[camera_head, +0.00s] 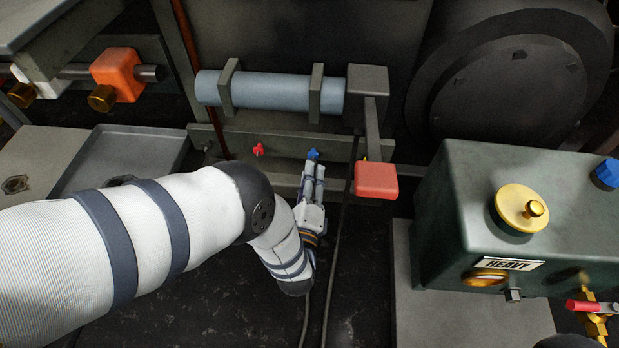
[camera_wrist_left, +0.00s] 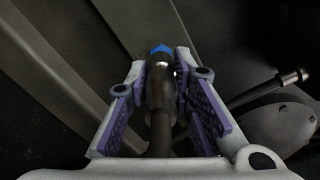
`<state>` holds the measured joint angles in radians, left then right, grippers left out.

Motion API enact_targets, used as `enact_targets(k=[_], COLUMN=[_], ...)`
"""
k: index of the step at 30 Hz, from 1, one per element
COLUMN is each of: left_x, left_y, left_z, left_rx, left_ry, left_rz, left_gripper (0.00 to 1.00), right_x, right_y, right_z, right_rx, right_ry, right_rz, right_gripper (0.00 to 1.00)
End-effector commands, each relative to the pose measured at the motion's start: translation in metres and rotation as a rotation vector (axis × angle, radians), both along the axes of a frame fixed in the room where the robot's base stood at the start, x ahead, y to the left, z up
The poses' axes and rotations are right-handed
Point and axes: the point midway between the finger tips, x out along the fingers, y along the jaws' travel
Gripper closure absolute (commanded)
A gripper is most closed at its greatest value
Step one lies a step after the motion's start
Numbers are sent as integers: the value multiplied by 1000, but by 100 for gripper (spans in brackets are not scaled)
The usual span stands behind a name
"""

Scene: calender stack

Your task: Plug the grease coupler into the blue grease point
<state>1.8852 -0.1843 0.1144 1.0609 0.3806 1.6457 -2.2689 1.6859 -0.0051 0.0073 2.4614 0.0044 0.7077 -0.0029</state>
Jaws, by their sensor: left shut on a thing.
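My left gripper (camera_head: 316,172) reaches to the machine's lower ledge in the head view. In the left wrist view my left gripper (camera_wrist_left: 168,95) is shut on the dark cylindrical grease coupler (camera_wrist_left: 160,88), held between its purple pads. A hose runs back from the coupler toward the camera. The blue grease point (camera_head: 313,154) sits on the ledge just beyond the fingertips. In the left wrist view the blue grease point (camera_wrist_left: 161,49) lies straight past the coupler's front end. They look in line and very close; I cannot tell whether they touch. My right gripper is not in view.
A red grease point (camera_head: 259,149) is on the same ledge to the left. A red block (camera_head: 376,180) on a lever hangs to the right of the gripper. A green box (camera_head: 515,215) stands at right. A grey tray (camera_head: 125,155) lies at left.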

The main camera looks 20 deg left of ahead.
Motion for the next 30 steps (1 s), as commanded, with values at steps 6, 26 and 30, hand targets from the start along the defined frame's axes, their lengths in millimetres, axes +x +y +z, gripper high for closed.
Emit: enact_targets(k=[6, 26, 30], left_x=[5, 16, 15], left_y=[1, 5, 5], left_z=[0, 1, 0], left_rx=[0, 0, 0], left_ry=[-1, -2, 0], left_rz=[0, 1, 1], left_gripper=[100, 65, 55], right_x=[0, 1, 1], right_y=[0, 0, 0], right_z=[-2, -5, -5], right_rx=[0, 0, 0], right_ry=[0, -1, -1], right_rz=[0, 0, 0], right_gripper=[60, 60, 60])
